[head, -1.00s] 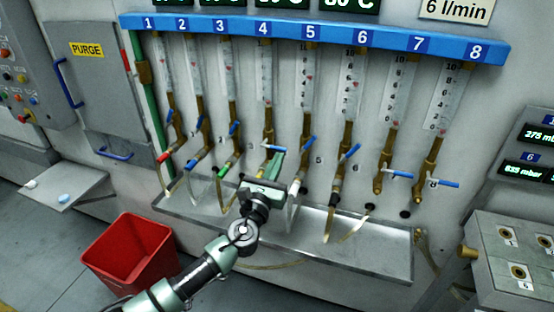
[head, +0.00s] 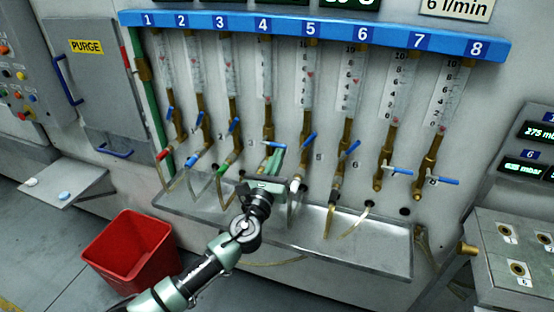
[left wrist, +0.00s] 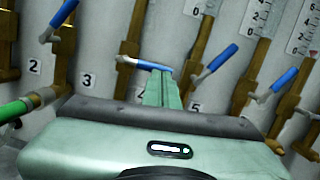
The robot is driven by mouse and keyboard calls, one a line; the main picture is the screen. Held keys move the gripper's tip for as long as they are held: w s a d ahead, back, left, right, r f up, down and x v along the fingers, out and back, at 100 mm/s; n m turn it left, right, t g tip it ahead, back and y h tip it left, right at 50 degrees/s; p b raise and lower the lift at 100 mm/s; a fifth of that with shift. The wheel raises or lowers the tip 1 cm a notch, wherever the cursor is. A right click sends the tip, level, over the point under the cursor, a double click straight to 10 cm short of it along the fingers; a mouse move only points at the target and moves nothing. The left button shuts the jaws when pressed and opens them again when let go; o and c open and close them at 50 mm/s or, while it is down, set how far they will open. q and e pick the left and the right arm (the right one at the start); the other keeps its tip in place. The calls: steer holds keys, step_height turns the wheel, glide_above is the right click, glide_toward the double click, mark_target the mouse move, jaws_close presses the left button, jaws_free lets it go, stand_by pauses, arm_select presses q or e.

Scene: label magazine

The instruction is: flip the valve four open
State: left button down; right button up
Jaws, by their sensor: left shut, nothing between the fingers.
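Valve four has a blue lever (head: 271,144) on a brass pipe under the number 4 (head: 263,25). The lever lies nearly level, and in the left wrist view its blue handle (left wrist: 150,65) lies just beyond my fingertips. My left gripper (head: 278,153) is shut and empty, with its fingers just below the lever; they also show in the left wrist view (left wrist: 163,75). I cannot tell whether they touch it. My right gripper is not in view.
Valve five's blue lever (head: 308,142) slants up close by on the right. Valve three's lever (head: 236,127) stands steeply on the left. Levers seven (head: 402,171) and eight (head: 444,181) lie nearly level. A metal trough (head: 370,250) runs below, with a red bin (head: 132,250) at left.

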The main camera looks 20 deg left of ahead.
arm_select(q)
steer(key=shift+d+r+n+y, duration=0.1)
steer(key=shift+r+n+y, duration=0.3)
steer(key=shift+n, duration=0.5)
steer(key=shift+a+r+n+g+y+p, duration=0.15)
steer(key=shift+r+n+y+p, duration=0.3)
steer(key=shift+n, duration=0.75)
steer(key=shift+r+n+g+y+p, duration=0.15)
steer(key=shift+r+n, duration=0.45)
steer(key=shift+n, duration=0.6)
steer(key=shift+a+r+n+g+y+p, duration=0.15)
steer(key=shift+r+n+p, duration=0.35)
steer(key=shift+n, duration=0.7)
steer(key=shift+r, duration=0.1)
steer(key=shift+a+r+n+g+y+p, duration=0.1)
steer(key=shift+a+r+n+p, duration=0.15)
steer(key=shift+n, duration=0.5)
steer(key=shift+a+r+n+g+y+p, duration=0.15)
steer(key=shift+r+n+p, duration=0.2)
steer(key=shift+n, duration=0.45)
steer(key=shift+a+r+n+y+p, duration=0.1)
steer(key=shift+a+r+n+p, duration=0.2)
steer(key=shift+n, duration=0.45)
steer(key=shift+a+r+n+g+p, duration=0.2)
steer(key=shift+a+n+p, duration=0.15)
steer(key=shift+n+p, duration=0.5)
steer(key=shift+a+r+n+g+p, duration=0.2)
steer(key=shift+a+n+p, duration=0.2)
steer(key=shift+n, duration=0.75)
